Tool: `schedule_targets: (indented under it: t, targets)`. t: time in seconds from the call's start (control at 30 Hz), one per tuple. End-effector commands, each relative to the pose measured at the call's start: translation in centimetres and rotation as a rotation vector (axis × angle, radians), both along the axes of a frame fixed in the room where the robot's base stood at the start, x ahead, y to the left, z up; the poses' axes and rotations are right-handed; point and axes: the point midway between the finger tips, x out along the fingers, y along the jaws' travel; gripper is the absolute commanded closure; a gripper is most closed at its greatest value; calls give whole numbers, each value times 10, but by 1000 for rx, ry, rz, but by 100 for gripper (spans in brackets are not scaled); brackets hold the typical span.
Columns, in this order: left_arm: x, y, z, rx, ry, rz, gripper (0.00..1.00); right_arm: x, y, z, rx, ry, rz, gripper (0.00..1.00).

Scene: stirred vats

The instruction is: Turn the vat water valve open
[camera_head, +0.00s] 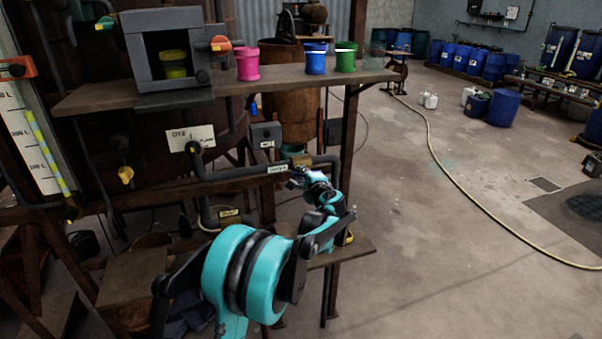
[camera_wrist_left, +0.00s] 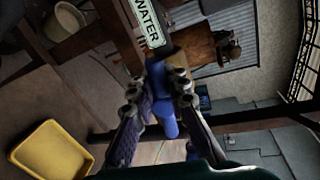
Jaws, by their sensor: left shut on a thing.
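The water valve shows in the left wrist view as a blue handle (camera_wrist_left: 163,112) beside a pipe with a white WATER label (camera_wrist_left: 149,22). My left gripper (camera_wrist_left: 158,88) has one finger on each side of the blue handle and is shut on it. In the head view my left gripper (camera_head: 300,178) is at the end of the pipe, beside a small label (camera_head: 277,168). The fingers and wrist hide most of the handle there. My right gripper is not in view.
Above the pipe, a shelf (camera_head: 283,79) holds a grey box (camera_head: 169,91), a pink cup (camera_head: 247,64), a blue cup (camera_head: 316,60) and a green cup (camera_head: 345,58). A hose (camera_head: 440,160) crosses the open floor at right. A yellow tray (camera_wrist_left: 52,150) shows in the wrist view.

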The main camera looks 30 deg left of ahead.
Motion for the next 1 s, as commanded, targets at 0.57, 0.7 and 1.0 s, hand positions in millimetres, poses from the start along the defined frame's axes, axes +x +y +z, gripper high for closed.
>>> schedule_targets:
  t: [0.57,0.7,1.0]
  targets:
    - [-1,0,-5,-123,-141,1,100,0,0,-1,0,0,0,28]
    - [-1,0,-5,-126,-144,1,100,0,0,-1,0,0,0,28]
    - [-1,0,-6,-125,-144,1,68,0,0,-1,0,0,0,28]
